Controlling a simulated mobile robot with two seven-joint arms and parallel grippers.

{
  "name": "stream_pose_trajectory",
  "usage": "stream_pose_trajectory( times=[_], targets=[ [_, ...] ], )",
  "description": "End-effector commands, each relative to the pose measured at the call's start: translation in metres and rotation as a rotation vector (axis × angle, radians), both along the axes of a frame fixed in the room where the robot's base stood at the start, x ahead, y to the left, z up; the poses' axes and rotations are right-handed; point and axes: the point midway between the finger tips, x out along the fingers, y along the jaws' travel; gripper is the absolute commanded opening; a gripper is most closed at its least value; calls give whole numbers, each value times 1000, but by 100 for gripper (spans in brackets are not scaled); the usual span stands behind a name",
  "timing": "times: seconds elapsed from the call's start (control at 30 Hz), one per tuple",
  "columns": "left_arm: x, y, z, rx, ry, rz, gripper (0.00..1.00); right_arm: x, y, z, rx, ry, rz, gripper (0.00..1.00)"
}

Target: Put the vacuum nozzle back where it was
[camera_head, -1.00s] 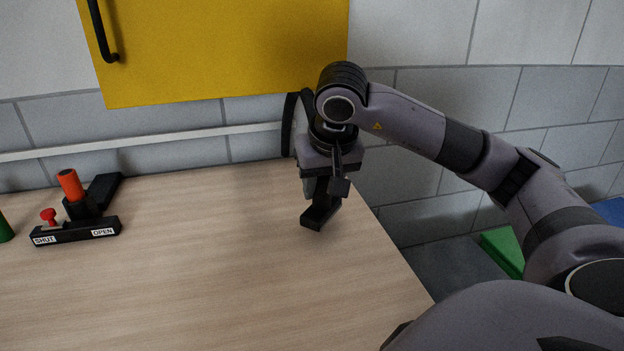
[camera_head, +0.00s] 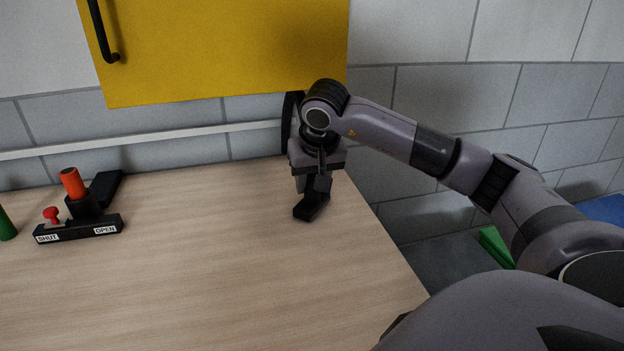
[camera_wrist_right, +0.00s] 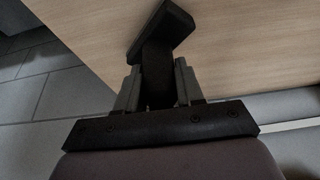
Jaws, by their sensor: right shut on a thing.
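The black vacuum nozzle (camera_head: 312,207) is in my right gripper (camera_head: 314,182), near the back right corner of the wooden table. My right gripper points down and is shut on the nozzle's neck. In the right wrist view, the nozzle's wide foot (camera_wrist_right: 167,29) sticks out beyond the fingers (camera_wrist_right: 157,78), over the table top. The foot is close to the table surface; I cannot tell whether it touches. The upper part of the nozzle is hidden by the gripper. My left gripper is not in view.
A black base with SHUT and OPEN labels (camera_head: 80,229), a red knob and an orange cylinder (camera_head: 72,183) stands at left. A green object (camera_head: 6,226) is beside it. A yellow cabinet (camera_head: 220,50) hangs above. A dark curved thing (camera_head: 287,122) is behind the gripper. The table's middle is clear.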

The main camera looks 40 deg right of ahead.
Motion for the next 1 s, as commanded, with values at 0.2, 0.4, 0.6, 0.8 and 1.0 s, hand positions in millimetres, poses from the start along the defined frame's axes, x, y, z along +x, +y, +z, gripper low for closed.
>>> stream_pose_trajectory(
  times=[0.2,0.4,0.6,0.8,1.0],
  targets=[
    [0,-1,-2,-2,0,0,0,0,0,-3,0,-1,0,8],
    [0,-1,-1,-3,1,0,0,0,0,-2,0,0,0,62],
    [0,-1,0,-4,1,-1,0,0,0,-1,0,0,0,62],
    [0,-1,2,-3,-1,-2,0,-5,3,19,-1,-5,2,62],
    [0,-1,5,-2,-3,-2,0,-20,11,60,-1,-6,1,62]
  ],
)
